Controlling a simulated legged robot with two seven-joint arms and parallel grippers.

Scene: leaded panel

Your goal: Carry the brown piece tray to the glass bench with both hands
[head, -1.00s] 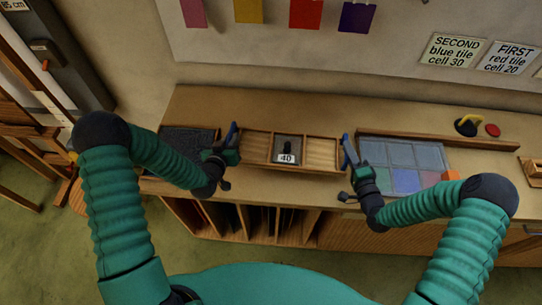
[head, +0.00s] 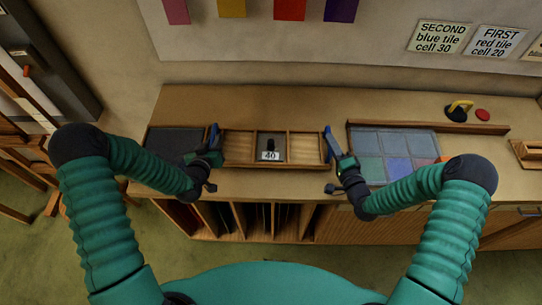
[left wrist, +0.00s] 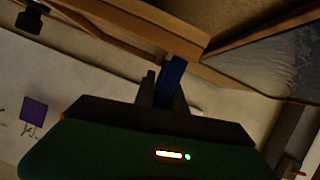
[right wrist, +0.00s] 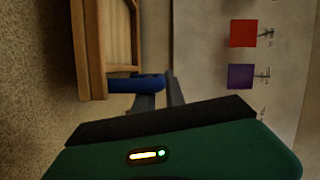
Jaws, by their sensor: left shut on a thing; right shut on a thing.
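The brown piece tray (head: 239,164) is a wooden tray with three compartments, seen over the bench top in the head view. Its middle compartment holds a dark knobbed piece with a label "40" (head: 269,156); the side ones look empty. Blue handles stand at both ends. My left gripper (head: 212,148) is shut on the left handle, and the blue handle (left wrist: 172,78) shows between its fingers in the left wrist view. My right gripper (head: 332,150) is shut on the right handle (right wrist: 138,84). I cannot tell whether the tray touches the bench (head: 300,100).
A glazed panel of pale, blue and reddish cells (head: 393,143) lies right of the tray. A dark mat (head: 172,140) lies to the left. Open slots (head: 255,220) line the bench front.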

